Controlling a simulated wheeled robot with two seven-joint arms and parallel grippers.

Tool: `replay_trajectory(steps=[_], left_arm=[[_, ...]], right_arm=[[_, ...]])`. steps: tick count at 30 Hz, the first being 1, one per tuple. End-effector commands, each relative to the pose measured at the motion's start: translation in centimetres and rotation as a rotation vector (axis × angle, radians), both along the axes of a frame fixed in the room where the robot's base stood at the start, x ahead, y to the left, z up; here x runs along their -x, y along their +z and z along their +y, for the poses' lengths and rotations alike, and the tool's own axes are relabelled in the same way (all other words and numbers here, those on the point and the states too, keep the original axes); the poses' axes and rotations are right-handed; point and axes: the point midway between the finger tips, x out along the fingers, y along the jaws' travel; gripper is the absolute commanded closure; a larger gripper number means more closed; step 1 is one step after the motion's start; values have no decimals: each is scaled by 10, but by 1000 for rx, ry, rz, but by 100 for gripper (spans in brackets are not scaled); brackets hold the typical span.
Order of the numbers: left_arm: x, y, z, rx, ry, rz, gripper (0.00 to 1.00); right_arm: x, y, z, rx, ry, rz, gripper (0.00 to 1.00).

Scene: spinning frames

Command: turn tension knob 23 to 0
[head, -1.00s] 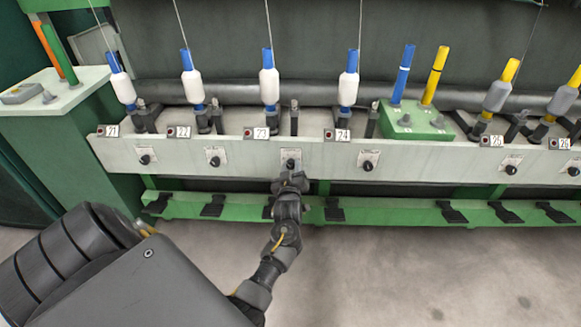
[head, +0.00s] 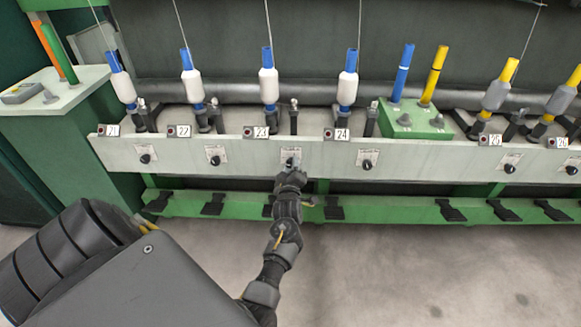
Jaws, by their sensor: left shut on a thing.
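Tension knob 23 (head: 290,162) is a small dark knob on a white scale plate, on the pale front rail below the label 23 (head: 261,132). My left gripper (head: 291,168) reaches up from below and is shut on the knob. Its fingers cover much of the knob, and the pointer and scale figures are too small to read. My right gripper is not in view.
Similar knobs sit on the rail (head: 190,157) under labels 22 (head: 215,160) and 24 (head: 367,165). White bobbins on blue tubes (head: 268,85) stand above. A green rail with dark pedals (head: 213,204) runs below. The floor in front is clear.

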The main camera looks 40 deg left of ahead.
Motion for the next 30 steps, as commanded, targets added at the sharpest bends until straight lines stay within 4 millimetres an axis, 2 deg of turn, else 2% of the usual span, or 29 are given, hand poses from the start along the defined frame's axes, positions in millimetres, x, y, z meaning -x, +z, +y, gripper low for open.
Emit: replay_trajectory(steps=[9, 10, 14, 24, 30], left_arm=[[1, -2, 1, 4, 4, 3, 92], [1, -2, 1, 4, 4, 3, 66], [1, -2, 0, 3, 3, 2, 49], [0, -1, 0, -14, 1, 11, 48], [1, -2, 1, -166, 0, 124, 48]], right_arm=[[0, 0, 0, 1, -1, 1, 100], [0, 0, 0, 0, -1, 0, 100], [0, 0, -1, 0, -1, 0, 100], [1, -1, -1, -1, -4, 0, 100], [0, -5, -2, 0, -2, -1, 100]])
